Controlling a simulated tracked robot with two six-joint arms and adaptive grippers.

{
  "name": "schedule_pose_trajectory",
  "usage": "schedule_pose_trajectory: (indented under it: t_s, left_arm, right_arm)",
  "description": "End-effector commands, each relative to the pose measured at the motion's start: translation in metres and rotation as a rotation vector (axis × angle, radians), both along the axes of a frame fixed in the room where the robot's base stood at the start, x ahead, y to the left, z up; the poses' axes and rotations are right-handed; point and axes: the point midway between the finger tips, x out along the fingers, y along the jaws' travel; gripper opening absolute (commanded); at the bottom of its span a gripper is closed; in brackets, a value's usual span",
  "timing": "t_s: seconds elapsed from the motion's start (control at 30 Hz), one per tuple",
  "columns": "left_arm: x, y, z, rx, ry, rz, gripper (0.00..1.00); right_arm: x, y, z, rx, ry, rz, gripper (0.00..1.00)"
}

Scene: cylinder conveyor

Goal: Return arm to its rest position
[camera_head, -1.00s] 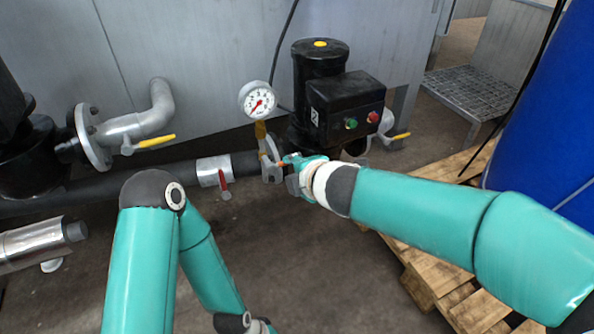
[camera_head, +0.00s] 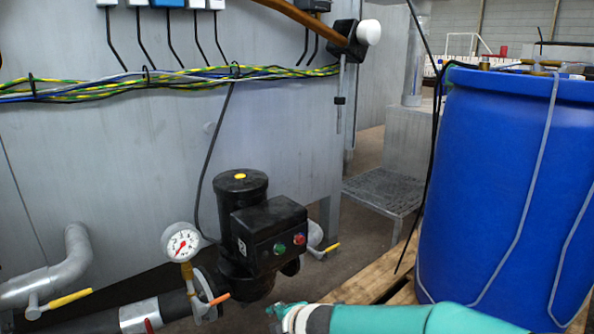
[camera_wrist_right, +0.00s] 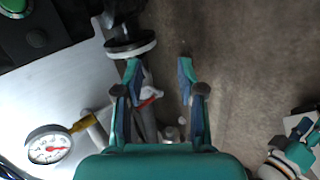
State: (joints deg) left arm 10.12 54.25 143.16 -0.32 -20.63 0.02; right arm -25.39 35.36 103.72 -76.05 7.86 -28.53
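My right arm, teal with a white and dark ring, comes in along the bottom of the head view. Its right gripper (camera_head: 276,314) is at the bottom edge, partly cut off, right of the orange-handled valve (camera_head: 218,298). In the right wrist view the right gripper (camera_wrist_right: 159,75) shows two teal fingers wide apart with nothing between the tips. My left arm is out of the head view. A teal and white part at the lower right of the wrist view looks like my left gripper (camera_wrist_right: 300,150); its fingers are unclear.
A pressure gauge (camera_head: 181,242) and black pump (camera_head: 262,235) stand left of my right gripper; the gauge also shows in the wrist view (camera_wrist_right: 48,147). A blue barrel (camera_head: 500,190) stands on a wooden pallet (camera_head: 372,275) at right. Pipes with a yellow lever (camera_head: 68,298) run at lower left.

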Motion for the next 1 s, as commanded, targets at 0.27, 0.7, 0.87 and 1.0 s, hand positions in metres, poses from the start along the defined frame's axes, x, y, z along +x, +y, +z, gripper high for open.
schedule_pose_trajectory:
  t_s: [0.27, 0.7, 0.87, 1.0]
  left_arm:
    - [0.0, 0.0, 0.023, 0.0, 0.0, 0.0, 0.39]
    - [0.0, 0.0, 0.041, 0.0, 0.0, 0.0, 0.39]
    - [0.0, 0.0, 0.04, 0.0, 0.0, 0.0, 0.39]
    - [0.0, 0.0, 0.072, 0.0, 0.0, 0.0, 0.39]
  right_arm:
    - [-0.065, -0.112, -0.155, 0.117, 0.511, -0.374, 0.39]
    - [-0.273, -0.16, -0.26, 0.59, 1.247, -1.522, 0.39]
    - [-0.293, -0.167, -0.261, 0.708, 1.24, -1.867, 0.39]
    - [-0.283, -0.171, -0.23, 0.78, 1.209, -1.959, 0.39]
